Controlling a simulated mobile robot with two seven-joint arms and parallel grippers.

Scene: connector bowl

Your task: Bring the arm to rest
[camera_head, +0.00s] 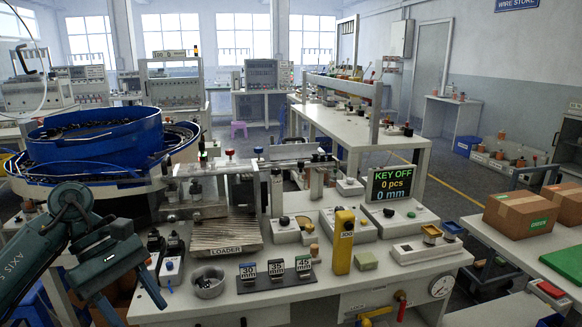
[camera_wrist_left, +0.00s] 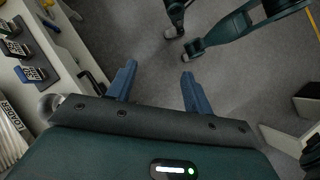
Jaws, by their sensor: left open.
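My left arm comes in from the left of the head view. Its gripper (camera_head: 141,315) points downward in front of the workbench (camera_head: 240,310), near its left front corner. My right gripper does not show in the head view. Dark green links of my own body cross the top of the wrist view.
A small metal bowl (camera_head: 208,283) holding small parts stands at the bench front, beside 30, 35 and 45 mm blocks (camera_head: 275,268). A yellow JOG post (camera_head: 343,242) rises to their right. A blue bowl feeder (camera_head: 95,135) stands behind my left arm. Cardboard boxes (camera_head: 520,215) are at right.

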